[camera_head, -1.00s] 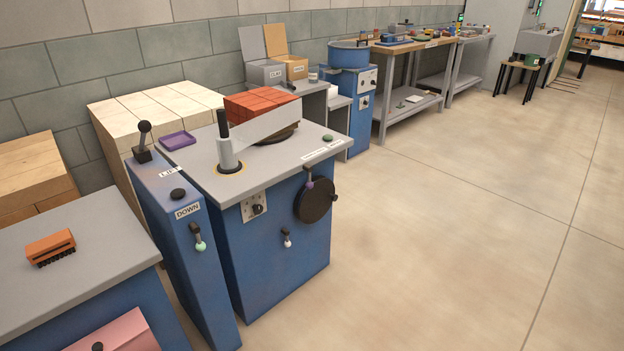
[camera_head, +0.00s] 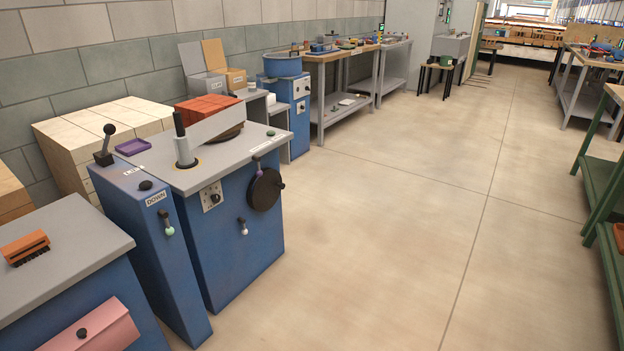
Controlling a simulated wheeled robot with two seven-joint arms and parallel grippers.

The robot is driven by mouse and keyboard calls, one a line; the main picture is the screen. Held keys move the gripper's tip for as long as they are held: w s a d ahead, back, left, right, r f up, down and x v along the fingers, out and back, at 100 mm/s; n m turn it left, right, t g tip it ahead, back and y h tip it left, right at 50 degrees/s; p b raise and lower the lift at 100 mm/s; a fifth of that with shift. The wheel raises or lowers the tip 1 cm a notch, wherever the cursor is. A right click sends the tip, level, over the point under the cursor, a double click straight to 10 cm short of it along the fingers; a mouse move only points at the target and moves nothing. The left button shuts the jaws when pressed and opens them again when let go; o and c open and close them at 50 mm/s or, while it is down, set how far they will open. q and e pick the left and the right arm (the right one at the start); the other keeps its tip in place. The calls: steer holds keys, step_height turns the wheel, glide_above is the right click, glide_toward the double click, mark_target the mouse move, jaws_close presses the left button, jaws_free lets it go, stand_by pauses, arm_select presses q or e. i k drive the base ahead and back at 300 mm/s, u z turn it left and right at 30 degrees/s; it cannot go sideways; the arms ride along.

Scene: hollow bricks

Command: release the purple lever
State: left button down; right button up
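A small purple lever (camera_head: 258,168) with a dark knob sits at the top of a round black wheel (camera_head: 265,190). The wheel is on the right part of the front of a blue machine (camera_head: 238,262) with a grey top. The lever is small in the picture, so I cannot tell whether it is engaged. Neither of my grippers is in view.
A narrow blue column marked DOWN (camera_head: 165,270) stands directly left of the machine. A grey bench (camera_head: 60,255) with an orange brush (camera_head: 25,247) is at the near left. Open floor (camera_head: 370,230) lies right of the machine. A green shelf (camera_head: 600,190) stands at the far right.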

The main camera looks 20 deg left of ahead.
mark_target(255, 158)
steer(key=z, duration=0.2)
steer(key=i, duration=2.6)
steer(key=u, duration=1.55)
steer(key=i, duration=0.8)
steer(key=u, duration=0.75)
